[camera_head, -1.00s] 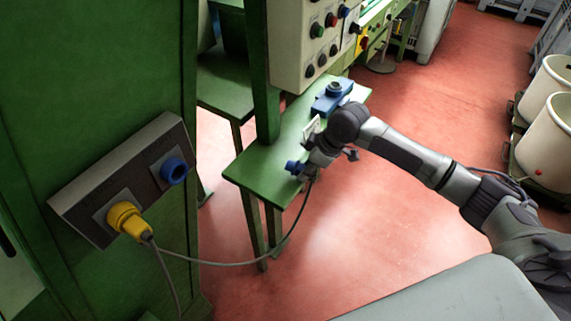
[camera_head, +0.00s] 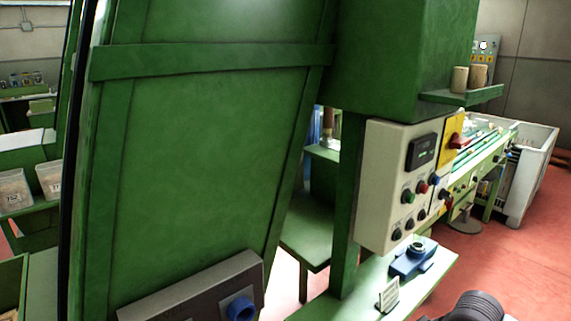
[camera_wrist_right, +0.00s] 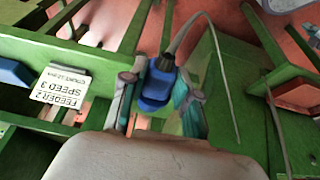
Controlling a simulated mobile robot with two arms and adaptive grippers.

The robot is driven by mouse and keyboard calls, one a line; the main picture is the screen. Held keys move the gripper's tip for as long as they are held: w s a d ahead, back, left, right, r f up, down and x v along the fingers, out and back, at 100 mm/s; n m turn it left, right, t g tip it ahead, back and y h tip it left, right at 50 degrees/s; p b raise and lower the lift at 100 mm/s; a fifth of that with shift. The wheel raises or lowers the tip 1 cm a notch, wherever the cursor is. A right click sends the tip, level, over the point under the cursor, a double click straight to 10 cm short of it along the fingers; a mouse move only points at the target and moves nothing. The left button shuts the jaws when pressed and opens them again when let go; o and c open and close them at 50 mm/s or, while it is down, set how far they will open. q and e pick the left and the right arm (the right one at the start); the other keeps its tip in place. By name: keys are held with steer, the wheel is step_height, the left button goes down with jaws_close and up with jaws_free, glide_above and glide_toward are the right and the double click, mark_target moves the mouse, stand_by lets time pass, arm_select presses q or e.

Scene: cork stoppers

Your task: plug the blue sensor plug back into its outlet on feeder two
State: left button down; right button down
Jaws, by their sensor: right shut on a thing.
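In the right wrist view, my right gripper (camera_wrist_right: 160,98) is shut on the blue sensor plug (camera_wrist_right: 156,90). The plug has a dark collar, and a grey cable runs up from it. In the head view, a blue round outlet (camera_head: 240,309) sits on a grey panel (camera_head: 190,290) on the green machine, at the bottom edge; the panel's lower part is cut off. My right gripper and the plug are out of the head view; only a dark part of my right arm shows at the bottom right. My left gripper is in neither view.
A green shelf (camera_head: 345,298) holds a blue device (camera_head: 413,256) and a small sign (camera_head: 388,295). The sign reads "FEEDER 2 SPEED 3" in the wrist view (camera_wrist_right: 61,88). A control box (camera_head: 385,190) hangs above, beside a green post. Red floor lies to the right.

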steer(key=s+a+r+m+t+h, duration=0.1)
steer(key=a+r+m+h, duration=0.1)
steer(key=a+r+m, duration=0.5)
step_height(320, 180, up, 3)
steer(key=shift+s+r+m+h, duration=0.1)
steer(key=shift+s+m+h, duration=0.2)
steer(key=shift+h, duration=0.1)
